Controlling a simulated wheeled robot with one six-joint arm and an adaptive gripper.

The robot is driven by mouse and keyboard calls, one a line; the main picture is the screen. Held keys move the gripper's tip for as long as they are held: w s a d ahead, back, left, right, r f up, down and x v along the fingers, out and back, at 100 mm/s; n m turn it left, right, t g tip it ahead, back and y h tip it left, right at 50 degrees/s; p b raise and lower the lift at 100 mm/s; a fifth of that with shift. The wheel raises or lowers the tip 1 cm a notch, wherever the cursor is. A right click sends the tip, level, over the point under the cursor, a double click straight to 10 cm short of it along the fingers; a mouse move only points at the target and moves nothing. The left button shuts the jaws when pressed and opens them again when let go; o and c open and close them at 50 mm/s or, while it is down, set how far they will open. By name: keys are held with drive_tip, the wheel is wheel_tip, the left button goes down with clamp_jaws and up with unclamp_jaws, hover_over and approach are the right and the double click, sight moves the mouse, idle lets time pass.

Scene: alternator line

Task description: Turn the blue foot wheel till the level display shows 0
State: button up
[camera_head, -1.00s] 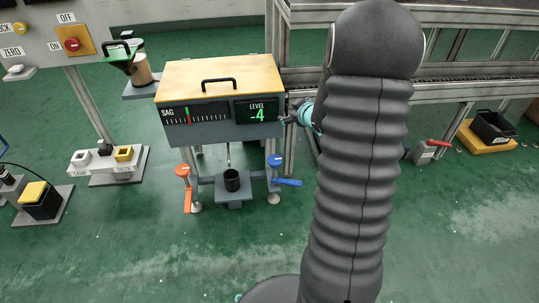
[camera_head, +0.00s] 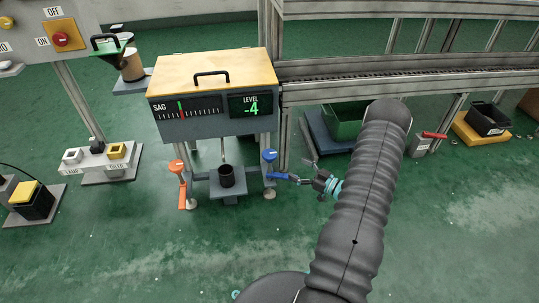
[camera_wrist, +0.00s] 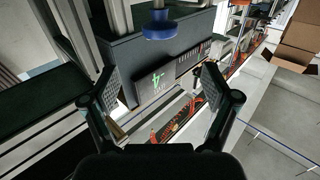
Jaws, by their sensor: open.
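The level display (camera_head: 250,105) on the grey bench unit reads -4 in green; it also shows, turned sideways, in the wrist view (camera_wrist: 157,80). A round blue part shows at the top of the wrist view (camera_wrist: 158,30), beyond the fingers. My gripper (camera_head: 308,172) is just right of the blue handle in the head view, fingers spread. In the wrist view the fingers (camera_wrist: 160,84) are wide apart with nothing held. I cannot tell whether a fingertip touches the handle.
An orange foot wheel (camera_head: 178,167) with its handle stands at the unit's lower left. A black cup (camera_head: 226,176) sits between the two feet. A green bin (camera_head: 343,122) stands behind my arm. Green floor is clear in front.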

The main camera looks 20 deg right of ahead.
sight(270, 153)
drive_tip(key=x, duration=1.3)
drive_tip(key=shift+w+a, duration=0.1)
drive_tip(key=shift+w, duration=0.1)
drive_tip(key=shift+c, duration=0.3)
drive_tip(key=c, duration=1.1)
